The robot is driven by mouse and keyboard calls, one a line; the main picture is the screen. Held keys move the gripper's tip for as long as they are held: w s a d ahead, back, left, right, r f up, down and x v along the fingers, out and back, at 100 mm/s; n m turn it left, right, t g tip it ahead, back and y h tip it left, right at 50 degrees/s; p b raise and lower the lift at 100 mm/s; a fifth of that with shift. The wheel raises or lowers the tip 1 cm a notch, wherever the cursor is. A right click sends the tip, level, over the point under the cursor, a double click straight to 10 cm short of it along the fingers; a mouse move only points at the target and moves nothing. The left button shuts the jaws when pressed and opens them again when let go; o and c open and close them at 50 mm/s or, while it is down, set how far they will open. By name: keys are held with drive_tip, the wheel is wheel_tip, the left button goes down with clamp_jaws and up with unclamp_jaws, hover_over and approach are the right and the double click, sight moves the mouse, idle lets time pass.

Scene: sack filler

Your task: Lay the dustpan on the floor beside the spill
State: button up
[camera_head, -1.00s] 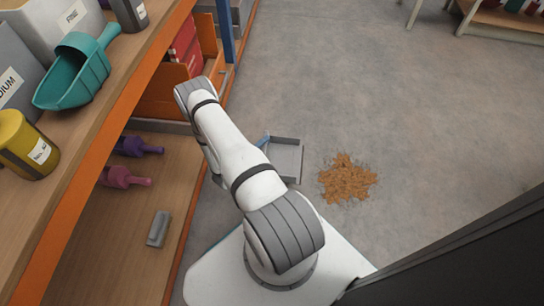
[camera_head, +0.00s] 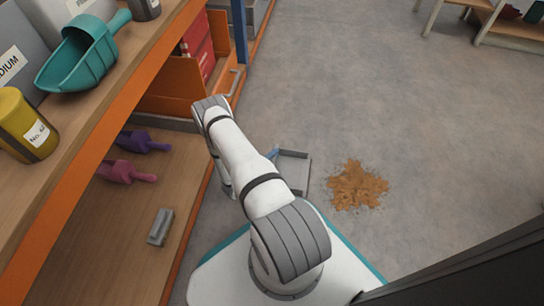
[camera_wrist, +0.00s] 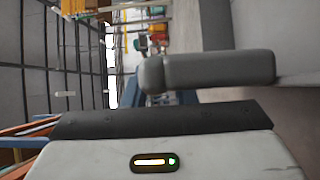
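The grey dustpan (camera_head: 293,170) shows just right of my forearm in the head view, its open tray beside the spill. Its grey handle (camera_wrist: 210,70) crosses the wrist view close to the lens, with the pan at upper right. My gripper (camera_wrist: 165,120) appears shut on the handle; its fingertips are hidden behind my arm in the head view. The brown spill (camera_head: 357,187) is a loose heap on the floor right of the dustpan, with a narrow gap between them in the picture. I cannot tell whether the dustpan touches the floor.
An orange-edged shelf (camera_head: 100,170) runs along the left. It carries a teal scoop (camera_head: 85,55), a yellow jar (camera_head: 27,127), purple and pink scoops (camera_head: 128,172) and a small grey object (camera_head: 160,226). A table (camera_head: 505,30) stands at far upper right. Floor beyond the spill is clear.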

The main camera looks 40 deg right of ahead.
drive_tip(key=shift+o, duration=1.4)
drive_tip(key=shift+a+r, duration=0.15)
drive_tip(key=shift+a, duration=0.05)
drive_tip(key=s+a+p, duration=0.1)
drive_tip(key=a+p, duration=0.3)
drive_tip(key=a, duration=0.7)
drive_tip(key=shift+a, duration=0.3)
